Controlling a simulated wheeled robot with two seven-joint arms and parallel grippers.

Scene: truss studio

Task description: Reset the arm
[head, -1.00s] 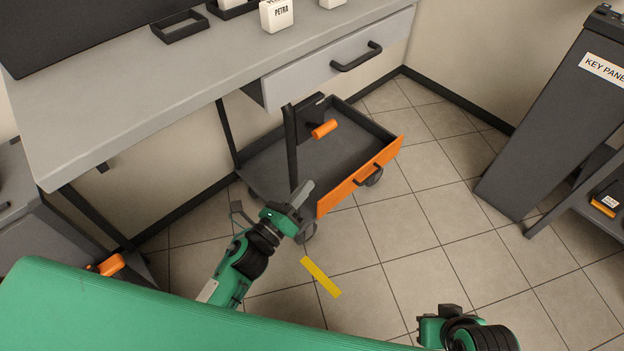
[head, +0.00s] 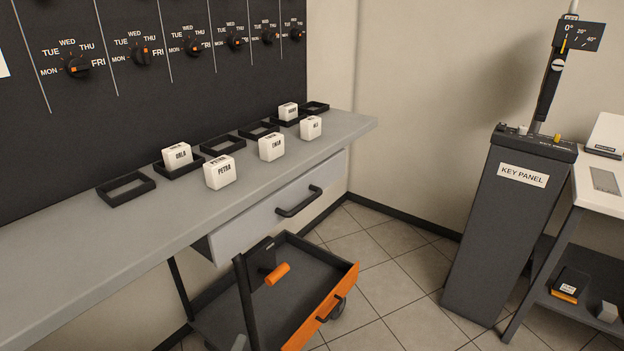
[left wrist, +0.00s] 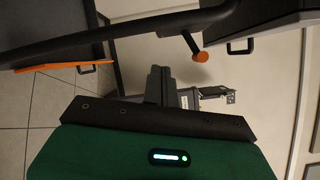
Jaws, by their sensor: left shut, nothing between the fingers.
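My left gripper shows in the left wrist view, its grey fingers (left wrist: 160,84) together and empty above the dark plate and green housing of my wrist. The fingers point toward the pale wall area below the cart and drawer as pictured, and touch nothing I can make out. In the head view only a small grey bit, probably of my left wrist, shows at the bottom edge; the rest of the arm is out of frame. My right gripper is not in view.
A dark cart (head: 307,316) with an orange front stands under the bench (head: 85,245) and its drawer (head: 275,214). White name blocks and black trays sit on the bench. A key panel pedestal (head: 490,235) stands right. Floor between is clear.

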